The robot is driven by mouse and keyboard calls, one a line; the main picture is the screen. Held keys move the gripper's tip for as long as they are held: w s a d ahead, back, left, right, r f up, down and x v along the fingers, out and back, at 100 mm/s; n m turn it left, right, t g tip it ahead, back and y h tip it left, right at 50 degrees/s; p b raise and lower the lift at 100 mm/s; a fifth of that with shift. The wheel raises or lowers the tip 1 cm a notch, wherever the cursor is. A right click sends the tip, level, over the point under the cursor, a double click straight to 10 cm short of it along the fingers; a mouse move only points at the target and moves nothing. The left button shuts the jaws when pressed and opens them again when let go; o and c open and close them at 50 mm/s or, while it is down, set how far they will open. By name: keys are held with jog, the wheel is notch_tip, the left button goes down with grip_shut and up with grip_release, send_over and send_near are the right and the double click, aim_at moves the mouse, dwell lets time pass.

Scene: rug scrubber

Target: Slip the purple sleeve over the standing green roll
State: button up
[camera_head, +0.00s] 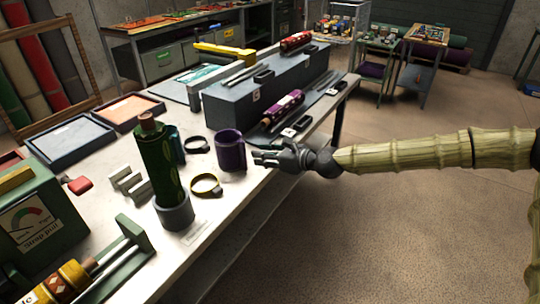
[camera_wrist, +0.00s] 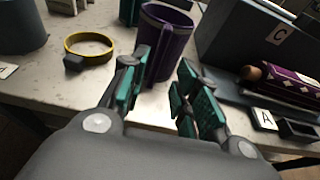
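The purple sleeve (camera_head: 231,152) stands upright on the white table, to the right of the green roll. My gripper (camera_head: 268,157) is low at the table's edge, just right of the sleeve. In the wrist view, its teal-padded fingers (camera_wrist: 163,92) are spread apart and nothing is gripped. The sleeve (camera_wrist: 175,35) stands ahead of the gap between them, and the left finger overlaps its lower left side in the picture. The green roll (camera_head: 157,165) stands upright in a grey round holder (camera_head: 175,212), its brown top end showing. The roll itself is not in the wrist view.
A yellow ring clamp (camera_head: 206,186) lies between sleeve and roll, with a dark ring clamp (camera_head: 196,144) behind. A teal sleeve (camera_head: 177,146) stands behind the roll. A blue-grey stepped rack (camera_head: 262,88) with a purple patterned roll (camera_head: 284,106) rises behind the sleeve. Open floor lies right.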

aim_at(245, 153)
jog(key=shift+x, duration=1.6)
jog(key=shift+w+a+f+b, duration=0.15)
jog(key=shift+a+f+b, duration=0.15)
jog(key=shift+b+x, duration=0.8)
jog(key=shift+x, duration=0.7)
jog(key=shift+r, duration=0.15)
jog(key=shift+c, duration=0.4)
grip_shut()
jog(key=shift+r+p, duration=1.1)
jog(key=shift+r, duration=1.45)
